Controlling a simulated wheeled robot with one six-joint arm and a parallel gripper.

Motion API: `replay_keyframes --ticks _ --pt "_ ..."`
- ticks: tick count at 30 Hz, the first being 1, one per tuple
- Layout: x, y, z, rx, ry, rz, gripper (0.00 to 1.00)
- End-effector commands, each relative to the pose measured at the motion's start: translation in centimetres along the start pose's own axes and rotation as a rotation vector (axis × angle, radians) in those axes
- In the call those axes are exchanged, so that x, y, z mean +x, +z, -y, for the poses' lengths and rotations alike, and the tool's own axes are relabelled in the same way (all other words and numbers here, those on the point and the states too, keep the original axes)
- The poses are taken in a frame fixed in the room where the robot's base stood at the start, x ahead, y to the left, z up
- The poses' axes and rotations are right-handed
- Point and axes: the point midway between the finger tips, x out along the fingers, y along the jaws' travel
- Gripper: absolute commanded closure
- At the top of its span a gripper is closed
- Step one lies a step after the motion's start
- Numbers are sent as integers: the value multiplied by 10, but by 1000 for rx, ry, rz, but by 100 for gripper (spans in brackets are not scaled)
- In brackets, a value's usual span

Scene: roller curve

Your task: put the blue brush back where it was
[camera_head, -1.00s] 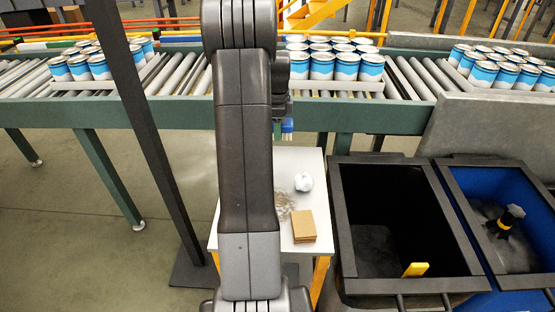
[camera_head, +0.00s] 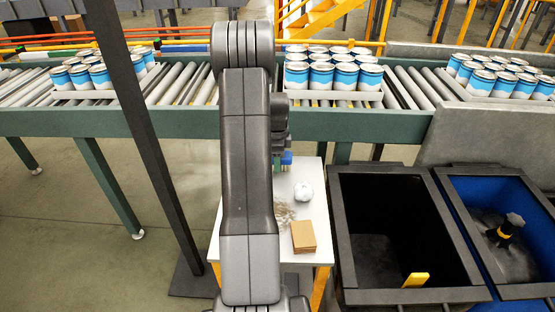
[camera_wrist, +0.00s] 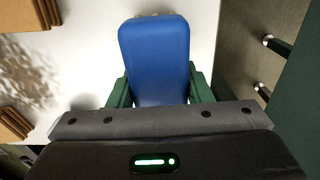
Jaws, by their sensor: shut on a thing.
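The blue brush (camera_wrist: 155,50) is between the green fingers of my gripper (camera_wrist: 160,92) in the wrist view, which are shut on it. In the head view a small part of the blue brush (camera_head: 286,158) shows beside my arm, above the back part of the white table (camera_head: 313,225). My arm hides most of my gripper there. In the wrist view the white table top (camera_wrist: 95,65) lies below the brush. I cannot tell whether the brush touches it.
A black bin (camera_head: 375,260) and a blue bin (camera_head: 530,235) stand to the right. The roller conveyor (camera_head: 410,97) with trays of cans runs behind.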

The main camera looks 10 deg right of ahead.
Motion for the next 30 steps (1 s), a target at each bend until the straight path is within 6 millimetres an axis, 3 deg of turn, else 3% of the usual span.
replay_keyframes --ticks 1,2,4,5,17,30 --pt "3 0 0 0 0 0 80" --pt "2 0 0 0 0 0 49" --pt "2 0 0 0 0 0 35" --pt "2 0 0 0 0 0 33" --pt "-8 0 0 0 -2 0 33" --pt "-96 0 0 0 -3 0 33"
